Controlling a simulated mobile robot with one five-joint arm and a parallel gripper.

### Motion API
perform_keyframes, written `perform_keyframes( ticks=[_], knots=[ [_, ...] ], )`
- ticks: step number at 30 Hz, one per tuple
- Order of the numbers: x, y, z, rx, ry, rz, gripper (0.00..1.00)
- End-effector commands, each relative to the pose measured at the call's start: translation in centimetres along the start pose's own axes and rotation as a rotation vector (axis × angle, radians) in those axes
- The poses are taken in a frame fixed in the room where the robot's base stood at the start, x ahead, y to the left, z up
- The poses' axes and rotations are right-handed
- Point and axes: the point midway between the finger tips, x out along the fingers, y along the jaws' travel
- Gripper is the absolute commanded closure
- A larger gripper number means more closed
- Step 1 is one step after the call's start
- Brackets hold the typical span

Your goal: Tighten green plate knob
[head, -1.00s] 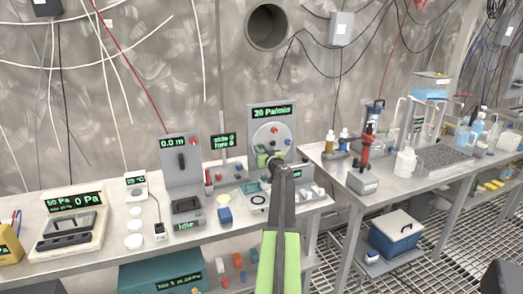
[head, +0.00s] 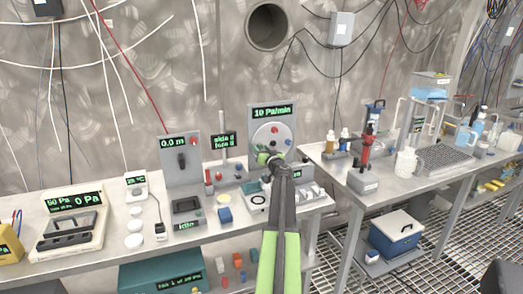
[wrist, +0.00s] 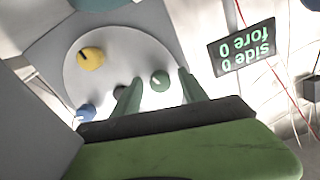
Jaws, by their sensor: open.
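The green knob (wrist: 160,80) sits on a round pale plate (wrist: 125,40) in the wrist view, between the two fingers of my open gripper (wrist: 160,92). I cannot tell whether either finger touches it. The plate (head: 262,133) also shows in the head view, on an upright grey panel with a display (head: 272,113) reading 10 Pa/min. My gripper (head: 266,157) is at the plate's lower edge there and hides the green knob. A yellow knob (wrist: 91,58) and a blue knob (wrist: 85,112) are on the plate, with a red knob (head: 275,129) higher up.
A small side/fore display (head: 222,141) stands left of the panel, beside another grey panel (head: 181,160) reading 0.0 m. Small items crowd the bench below. A red-and-grey stand (head: 365,160) is on the right bench. A black pipe opening (head: 268,27) is in the wall.

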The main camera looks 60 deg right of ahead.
Motion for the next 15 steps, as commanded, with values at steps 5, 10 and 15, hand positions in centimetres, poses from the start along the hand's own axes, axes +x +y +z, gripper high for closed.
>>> perform_keyframes(
  ticks=[5,10,15],
  knots=[
    [-2.8,-0.1,0.0,0.0,0.0,0.001,0.5],
    [-7.7,-0.2,0.1,0.0,0.0,0.002,0.5],
    [-12.4,-0.2,0.1,0.0,0.001,0.002,0.5]
  ],
)
